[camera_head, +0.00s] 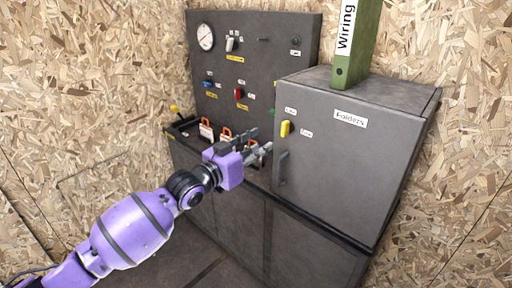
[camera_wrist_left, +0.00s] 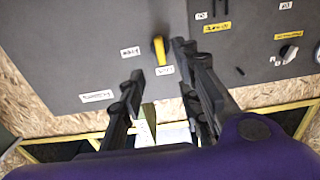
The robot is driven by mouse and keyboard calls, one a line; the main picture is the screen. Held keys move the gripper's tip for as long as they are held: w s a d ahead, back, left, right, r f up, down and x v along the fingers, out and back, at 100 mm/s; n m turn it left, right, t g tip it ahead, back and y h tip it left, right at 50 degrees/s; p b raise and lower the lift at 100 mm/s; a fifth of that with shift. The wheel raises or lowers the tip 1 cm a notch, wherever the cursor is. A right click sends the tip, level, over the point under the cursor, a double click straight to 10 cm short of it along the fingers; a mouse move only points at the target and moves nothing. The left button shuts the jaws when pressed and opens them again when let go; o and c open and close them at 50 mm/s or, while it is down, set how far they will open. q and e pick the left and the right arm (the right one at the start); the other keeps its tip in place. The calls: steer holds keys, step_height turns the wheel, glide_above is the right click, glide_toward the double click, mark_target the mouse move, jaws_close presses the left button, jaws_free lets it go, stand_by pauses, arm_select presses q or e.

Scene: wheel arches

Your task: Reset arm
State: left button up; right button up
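My left gripper (camera_head: 260,142) reaches in from the left, in front of the control panel and just left of the grey cabinet's door. Its two fingers stand apart with nothing between them. The gap between fingers and door is hard to judge. In the head view the yellow knob (camera_head: 285,128) is right of the fingertips, above the dark door handle (camera_head: 282,168). My right gripper is not in view.
The grey cabinet (camera_head: 350,160) labelled "Folders" is shut, with a green "Wiring" binder (camera_head: 357,60) on top. The back panel (camera_head: 270,65) carries a gauge (camera_head: 205,37), switches and a red knob (camera_head: 239,94). Orange-topped items (camera_head: 206,129) stand on the ledge near my gripper.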

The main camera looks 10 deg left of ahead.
arm_select(q)
steer(key=shift+s+a, duration=0.2)
steer(key=shift+s, duration=0.1)
steer(key=s+a+f+n+g+y+p, duration=0.1)
steer(key=s+a+f+y, duration=0.2)
steer(key=s+f, duration=0.8)
steer(key=s+a+f+n+y+p, duration=0.1)
steer(key=s+a+f+y+p, duration=0.15)
steer(key=s+f, duration=0.75)
steer(key=s+a+f+n+g+y, duration=0.1)
steer(key=s+a+f, duration=0.1)
steer(key=s+f, duration=0.3)
steer(key=s+a+f+n+g+y+p, duration=0.1)
steer(key=s+f, duration=0.4)
steer(key=s, duration=0.9)
steer(key=s+a+f+n+g+y, duration=0.2)
steer(key=s+f, duration=0.4)
steer(key=s, duration=0.4)
steer(key=shift+a+n+g+y, duration=0.35)
steer(key=shift+a+g, duration=0.15)
steer(key=shift+a, duration=0.65)
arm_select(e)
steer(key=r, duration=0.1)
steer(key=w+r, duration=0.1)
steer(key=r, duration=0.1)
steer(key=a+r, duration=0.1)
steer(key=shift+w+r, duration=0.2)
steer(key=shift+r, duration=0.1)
arm_select(q)
steer(key=shift+f, duration=0.1)
